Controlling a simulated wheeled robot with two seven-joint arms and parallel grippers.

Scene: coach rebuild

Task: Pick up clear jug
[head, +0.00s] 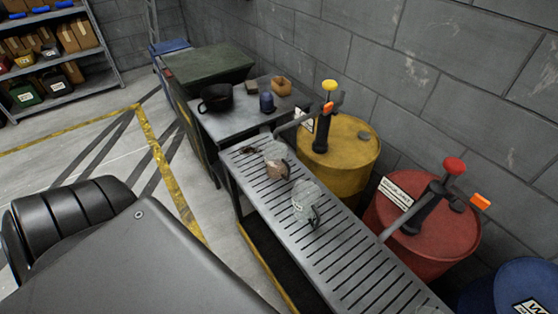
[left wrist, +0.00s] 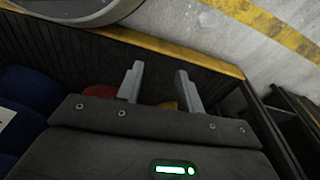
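A clear jug (head: 305,198) with a dark handle stands on the slatted grey bench (head: 345,262) in the head view. Just behind it on the bench is a second clear, greyish vessel (head: 274,150) with something brownish (head: 277,169) at or in front of it; I cannot tell which. My left gripper (left wrist: 158,84) shows in the left wrist view, its two fingers apart with nothing between them. No jug shows in that view. Neither gripper shows in the head view, and my right gripper is in no view.
A yellow drum (head: 345,150) and a red drum (head: 425,240) with pumps stand right of the bench; their spouts reach toward it. A blue drum (head: 520,285) is at lower right. A grey table (head: 235,123) behind holds a black pot (head: 216,97). Open floor lies left.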

